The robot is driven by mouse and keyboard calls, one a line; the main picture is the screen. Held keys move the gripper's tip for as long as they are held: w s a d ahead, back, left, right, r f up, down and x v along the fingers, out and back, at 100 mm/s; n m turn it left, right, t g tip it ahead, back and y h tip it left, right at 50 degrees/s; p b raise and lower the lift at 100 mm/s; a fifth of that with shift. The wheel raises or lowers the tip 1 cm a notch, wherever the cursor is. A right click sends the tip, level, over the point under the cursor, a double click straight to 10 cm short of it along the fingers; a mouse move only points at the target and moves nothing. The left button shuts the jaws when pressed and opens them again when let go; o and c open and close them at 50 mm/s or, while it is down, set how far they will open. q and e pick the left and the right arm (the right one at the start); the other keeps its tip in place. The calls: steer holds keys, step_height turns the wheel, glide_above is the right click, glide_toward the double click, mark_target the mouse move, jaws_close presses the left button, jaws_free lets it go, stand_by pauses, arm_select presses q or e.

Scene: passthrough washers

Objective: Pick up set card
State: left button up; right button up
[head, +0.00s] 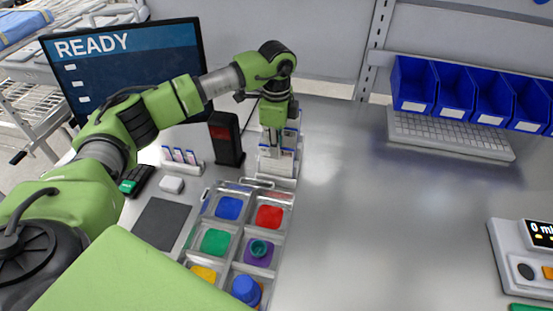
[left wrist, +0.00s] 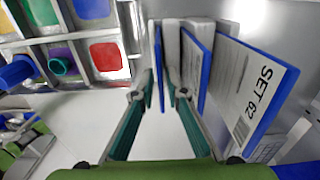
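Several set cards with blue edges and white faces stand upright in a pale card rack (head: 284,168) at the back of the bench. The nearest large one in the left wrist view reads "SET 62" (left wrist: 247,88); a second card (left wrist: 196,60) stands left of it. My left gripper (head: 273,146) points down at the rack. In the left wrist view its green fingers (left wrist: 166,88) are apart, and a thin blue-edged card (left wrist: 158,68) shows edge-on between their tips, closer to the left finger. I cannot tell whether it touches. My right gripper is not in view.
A divided tray (head: 236,226) with coloured pieces lies in front of the rack. A black scanner-like stand (head: 226,138) is left of the rack, and a "READY" screen (head: 128,66) behind. Blue bins (head: 455,92) are at the back right. The bench middle is clear.

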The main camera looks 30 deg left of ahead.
arm_select(q)
steer(key=shift+f, duration=0.95)
jaws_close()
steer(key=shift+w+r, duration=0.1)
steer(key=shift+r, duration=0.05)
